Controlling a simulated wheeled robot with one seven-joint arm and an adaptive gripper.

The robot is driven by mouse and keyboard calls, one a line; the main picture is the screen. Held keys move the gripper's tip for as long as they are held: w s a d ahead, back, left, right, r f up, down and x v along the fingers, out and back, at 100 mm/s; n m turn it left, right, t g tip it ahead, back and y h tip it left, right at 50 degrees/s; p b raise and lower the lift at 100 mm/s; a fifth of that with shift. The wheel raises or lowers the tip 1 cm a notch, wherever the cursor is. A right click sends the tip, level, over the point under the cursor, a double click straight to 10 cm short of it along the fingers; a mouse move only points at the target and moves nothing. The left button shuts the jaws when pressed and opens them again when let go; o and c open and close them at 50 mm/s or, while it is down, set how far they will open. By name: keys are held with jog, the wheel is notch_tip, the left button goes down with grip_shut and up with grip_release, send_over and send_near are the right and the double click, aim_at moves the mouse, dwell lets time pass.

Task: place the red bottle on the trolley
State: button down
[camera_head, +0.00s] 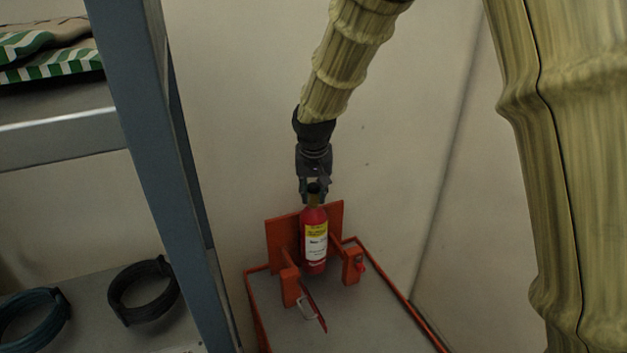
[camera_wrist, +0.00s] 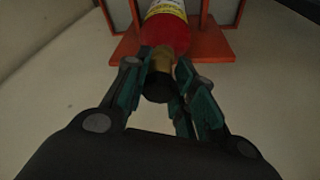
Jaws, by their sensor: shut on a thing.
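The red bottle (camera_head: 314,240) has a yellow and white label and a brass neck with a dark cap. It is upright at the trolley's orange back plate, between two orange side brackets. The trolley (camera_head: 387,318) is a grey platform with an orange rim. I cannot tell whether the bottle's base touches the platform. My gripper (camera_head: 314,187) comes from above and is shut on the bottle's neck. In the wrist view my fingers (camera_wrist: 158,88) flank the brass neck (camera_wrist: 160,66), and the red body (camera_wrist: 166,33) lies beyond them.
A blue-grey shelf post (camera_head: 150,130) stands close on the left. Its shelves hold coiled hoses (camera_head: 143,291) and folded green-striped cloth (camera_head: 50,55). Pale walls are close behind and on the right. A red hinged strap or latch (camera_head: 313,306) hangs open at the bracket front. The platform's front right is bare.

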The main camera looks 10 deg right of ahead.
aim_at(314, 199)
jog(key=shift+f+p, duration=0.45)
jog(key=shift+f, duration=1.3)
jog(key=c, duration=1.2)
grip_release()
jog(key=shift+f, duration=0.15)
jog(key=shift+s, duration=0.1)
jog(key=shift+b+v, duration=1.35)
jog(key=shift+v, duration=4.75)
